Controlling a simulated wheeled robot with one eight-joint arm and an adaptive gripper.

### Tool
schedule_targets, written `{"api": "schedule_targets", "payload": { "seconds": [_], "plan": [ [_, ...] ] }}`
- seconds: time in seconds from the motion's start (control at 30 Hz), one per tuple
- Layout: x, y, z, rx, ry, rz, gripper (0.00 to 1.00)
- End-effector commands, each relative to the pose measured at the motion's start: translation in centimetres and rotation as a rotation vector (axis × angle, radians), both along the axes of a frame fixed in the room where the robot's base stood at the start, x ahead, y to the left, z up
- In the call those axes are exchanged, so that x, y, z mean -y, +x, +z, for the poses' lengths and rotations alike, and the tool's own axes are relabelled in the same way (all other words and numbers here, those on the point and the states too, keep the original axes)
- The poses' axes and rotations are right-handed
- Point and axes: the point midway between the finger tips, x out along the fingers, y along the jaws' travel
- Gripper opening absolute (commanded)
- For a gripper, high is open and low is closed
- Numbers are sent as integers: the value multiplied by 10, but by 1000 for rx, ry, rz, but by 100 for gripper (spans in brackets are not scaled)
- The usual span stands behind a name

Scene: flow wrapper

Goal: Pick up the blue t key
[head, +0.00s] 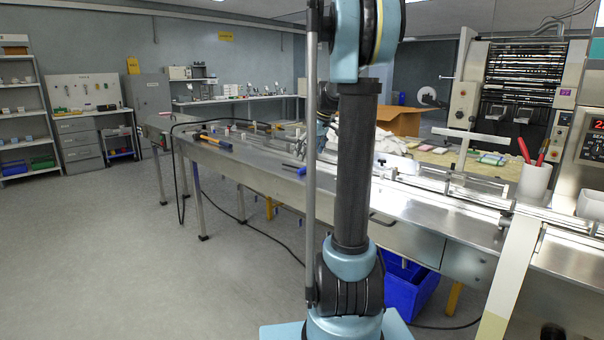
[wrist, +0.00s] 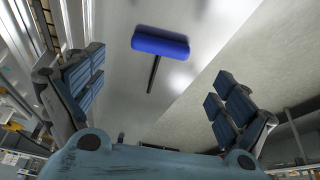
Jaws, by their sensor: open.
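The blue t key (wrist: 160,43) lies on a bare steel surface in the wrist view, its blue bar handle at the upper middle and its dark shaft pointing down toward my gripper. A small blue piece (head: 301,171) on the steel table in the head view looks like its handle, close beside my arm. My gripper (wrist: 160,75) is open, with one padded finger at the left and one at the right. The key shows in the gap between them, apart from both fingers. In the head view my gripper is mostly hidden behind my arm.
The long steel table (head: 228,165) carries an orange-handled tool (head: 212,141) and small parts at its far left end. A white cup with red-handled tools (head: 534,182) stands at the right. A blue bin (head: 408,289) sits beneath. The floor at left is clear.

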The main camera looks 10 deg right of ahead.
Motion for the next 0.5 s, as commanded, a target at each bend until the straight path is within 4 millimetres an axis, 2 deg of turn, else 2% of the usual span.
{"api": "schedule_targets", "payload": {
  "seconds": [0.27, 0.5],
  "plan": [
    [-5, 5, -17, 0, 0, 0, 94],
    [-13, 16, -46, 0, 0, 1, 94]
  ]
}}
